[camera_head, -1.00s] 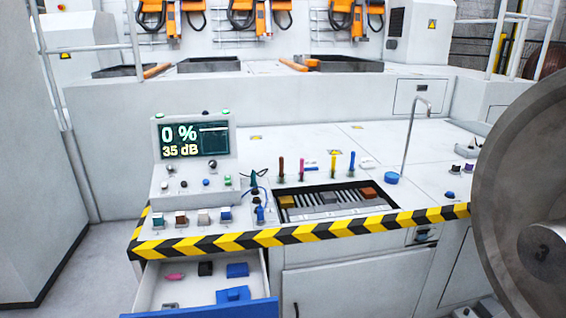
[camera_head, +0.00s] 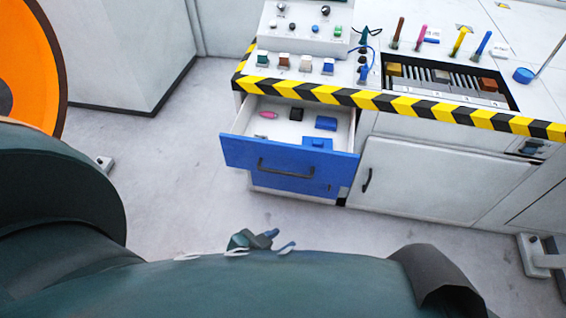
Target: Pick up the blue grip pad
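The open drawer (camera_head: 228,141) has a blue front and holds several small items. A blue block (camera_head: 326,123) lies at its right side, and a second blue piece (camera_head: 317,143) lies nearer the front, partly hidden by the drawer front. I cannot tell for certain which one is the blue grip pad. What seems to be my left gripper (camera_head: 272,240) shows small above my dark teal arm, over the floor and below the drawer, apart from it. It is mostly hidden, so its opening is unclear. My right gripper is not in view.
A pink piece (camera_head: 267,115) and a black block (camera_head: 296,114) are also in the drawer. The console's striped edge (camera_head: 400,104) overhangs it. Coloured handles and a slotted tray (camera_head: 440,98) are on the console. An orange wheel (camera_head: 30,75) stands at left. The floor before the drawer is clear.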

